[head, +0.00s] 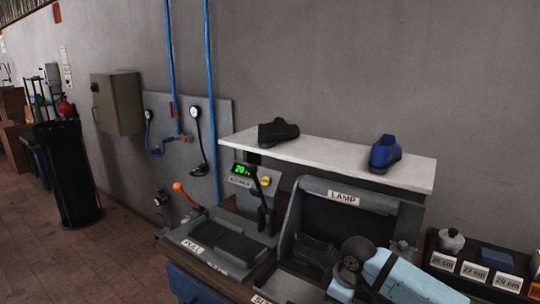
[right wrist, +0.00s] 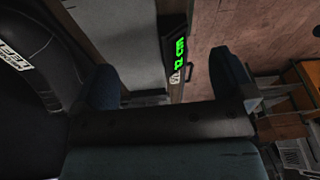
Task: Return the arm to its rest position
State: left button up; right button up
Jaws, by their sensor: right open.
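My right arm (head: 400,280), light blue with a dark grey joint, reaches in at the lower right of the head view, in front of the box labelled LAMP (head: 343,197). In the right wrist view, my right gripper (right wrist: 166,78) is open, its two dark blue fingers wide apart with nothing between them. In the head view, its fingers are hard to make out against the dark parts around it. My left gripper is not in view.
Left of the lamp box is a press (head: 215,240) with a green display (head: 241,170) and an orange-knobbed lever (head: 187,194). A white shelf (head: 330,155) above holds a black shoe (head: 278,131) and a blue shoe (head: 385,153). Size-labelled bins (head: 474,271) stand at the right.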

jog(key=s+a+f+m+t+y, duration=0.1)
jog(key=s+a+f, duration=0.15)
jog(key=s, duration=0.55)
jog(key=s+a+f+m+y, duration=0.1)
jog(key=s+f+m, duration=0.15)
jog(key=s, duration=0.55)
jog(key=s+d+m+t+h, duration=0.1)
jog(key=s+d+m+h, duration=0.15)
jog(key=s+d, duration=0.55)
jog(key=s+d+m+t+h, duration=0.15)
jog(key=s+d+m, duration=0.35)
jog(key=s, duration=0.6)
jog(key=w+a+f+n+t+y+p, duration=0.2)
jog(key=w+a+f+t+y+p, duration=0.1)
jog(key=w+a+f+t+p, duration=0.2)
jog(key=w+f+t+p, duration=0.1)
jog(key=p, duration=0.1)
jog(key=shift+w+a+f+p, duration=0.15)
jog(key=shift+a+p, duration=0.05)
jog(key=shift+p, duration=0.1)
jog(key=shift+t, duration=0.25)
